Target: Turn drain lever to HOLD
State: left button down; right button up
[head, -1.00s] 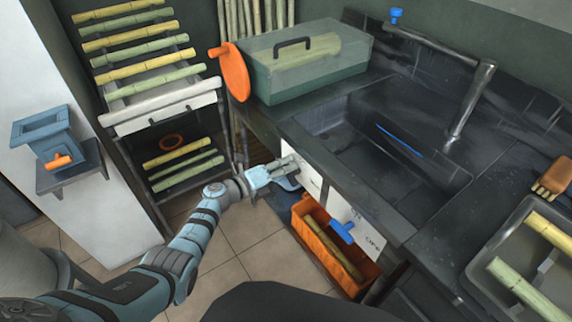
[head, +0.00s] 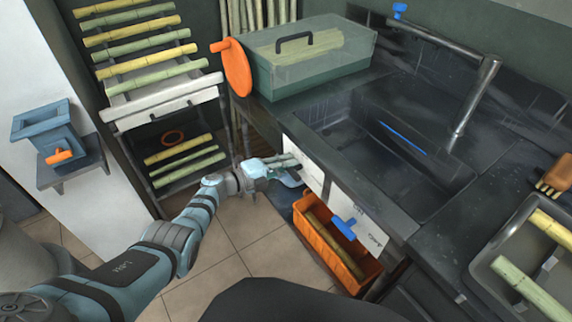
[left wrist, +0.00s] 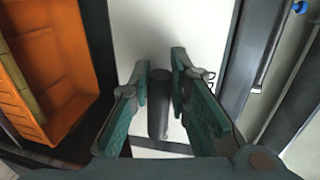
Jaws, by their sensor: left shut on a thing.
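A blue lever (head: 344,228) sticks out from a white panel (head: 366,238) under the sink counter. Small lettering beside it is too small to read surely. My left gripper (head: 284,164) is at another white panel (head: 304,170), to the left of the blue lever and apart from it. In the left wrist view, a dark cylindrical handle (left wrist: 158,102) stands between the two green-padded fingers (left wrist: 160,92), in front of a white panel (left wrist: 160,28). The gripper is shut on this handle. The fingers hide part of it in the head view. My right gripper is not in view.
An orange crate (head: 313,233) with cane in it stands below the panels and also shows in the left wrist view (left wrist: 48,50). The sink (head: 375,135) and dark counter (head: 262,112) lie above. A rack (head: 160,112) stands left; open floor lies between.

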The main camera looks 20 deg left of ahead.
pick_arm(q)
jog(key=shift+s+d+f, duration=0.15)
jog(key=shift+s+f, duration=0.1)
jog(key=shift+f, duration=0.15)
jog(key=c, duration=1.5)
grip_release()
jog(key=shift+w, duration=0.1)
jog(key=shift+c, duration=0.2)
jog(key=shift+o, duration=0.3)
jog(key=shift+r, duration=0.25)
jog(key=shift+s+a, duration=0.2)
jog(key=shift+a, duration=0.1)
jog(key=v, duration=1.1)
jog(key=shift+s, duration=0.2)
jog(key=shift+r, duration=0.15)
